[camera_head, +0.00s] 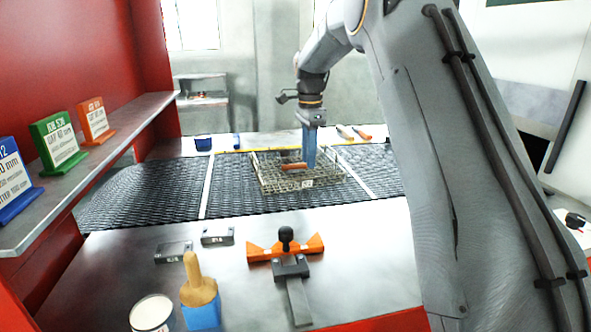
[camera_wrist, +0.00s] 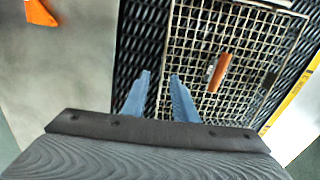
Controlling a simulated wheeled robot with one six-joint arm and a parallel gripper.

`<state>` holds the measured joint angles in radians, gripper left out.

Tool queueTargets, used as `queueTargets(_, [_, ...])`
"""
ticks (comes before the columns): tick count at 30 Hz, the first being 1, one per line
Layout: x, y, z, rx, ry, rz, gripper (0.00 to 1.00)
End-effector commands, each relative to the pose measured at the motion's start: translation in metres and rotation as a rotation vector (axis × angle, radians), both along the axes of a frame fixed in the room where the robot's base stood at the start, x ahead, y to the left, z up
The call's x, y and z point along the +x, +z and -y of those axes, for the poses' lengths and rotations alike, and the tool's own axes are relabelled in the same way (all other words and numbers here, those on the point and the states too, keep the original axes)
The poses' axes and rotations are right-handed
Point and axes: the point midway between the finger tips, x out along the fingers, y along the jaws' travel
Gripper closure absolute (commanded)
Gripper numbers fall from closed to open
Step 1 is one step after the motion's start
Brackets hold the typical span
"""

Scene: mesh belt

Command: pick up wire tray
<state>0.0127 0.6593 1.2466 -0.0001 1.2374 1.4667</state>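The wire tray (camera_head: 272,184) is a shallow metal grid basket lying on the dark mesh belt, with a small light tag on its front side. An orange-brown handled item (camera_head: 293,166) lies inside it. The tray (camera_wrist: 200,42) also fills the upper right of the wrist view, with the orange-brown item (camera_wrist: 219,72) in it. My gripper (camera_head: 309,166) points down over the tray's right part in the head view. In the wrist view its two blue fingers (camera_wrist: 159,76) are apart, and the tray's left rim appears between their tips. I cannot tell the tips' height against the rim.
The mesh belt (camera_head: 150,192) is clear left of the tray. On the front table stand an orange fixture with a black knob (camera_head: 286,240), metal blocks (camera_head: 217,236), a wooden-handled tool (camera_head: 200,290) and a white can (camera_head: 152,314). A blue cup (camera_head: 203,144) stands behind the belt.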

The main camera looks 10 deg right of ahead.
Motion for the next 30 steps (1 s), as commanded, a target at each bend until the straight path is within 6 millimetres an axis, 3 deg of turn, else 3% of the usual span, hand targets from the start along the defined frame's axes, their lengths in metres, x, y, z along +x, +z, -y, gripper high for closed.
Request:
queueTargets(5, [0.000, -0.017, -0.007, 0.000, 0.012, -0.001, 0.74])
queueTargets(15, [0.004, -0.061, -0.002, 0.000, 0.012, -0.001, 0.74])
queueTargets(24, [0.005, -0.067, -0.001, 0.000, 0.010, 0.002, 0.74])
queueTargets(30, [0.005, -0.066, 0.000, 0.000, 0.010, 0.002, 1.00])
